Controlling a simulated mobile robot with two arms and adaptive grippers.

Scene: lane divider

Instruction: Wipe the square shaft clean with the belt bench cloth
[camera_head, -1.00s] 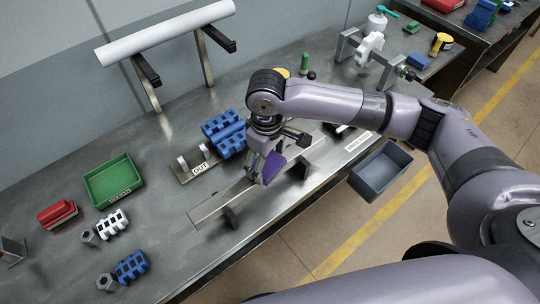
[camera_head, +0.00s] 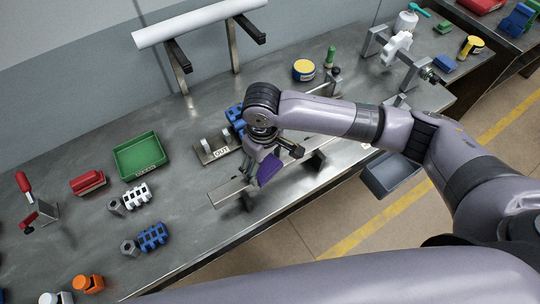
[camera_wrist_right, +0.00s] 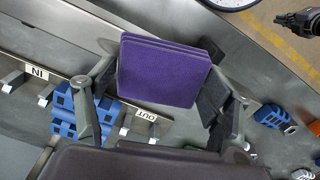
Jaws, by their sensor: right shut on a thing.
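The square shaft (camera_head: 226,193) is a long bare metal bar on dark supports near the bench's front edge. It runs from lower left to upper right, and its middle is partly hidden by my right arm. My right gripper (camera_head: 262,165) is over the shaft, shut on the folded purple belt bench cloth (camera_head: 269,169). In the right wrist view the cloth (camera_wrist_right: 160,72) sits flat between both fingers. The cloth overlaps the shaft in the head view; whether it touches is hard to tell. A dark gripper (camera_wrist_right: 300,20), apparently my left, shows small at the wrist view's top right corner.
Behind the shaft stands the OUT rack (camera_head: 218,150) with blue blocks (camera_head: 236,116) beside it. A green tray (camera_head: 140,154), red block (camera_head: 88,182) and toothed parts (camera_head: 152,236) lie left. A grey bin (camera_head: 390,176) is past the front edge.

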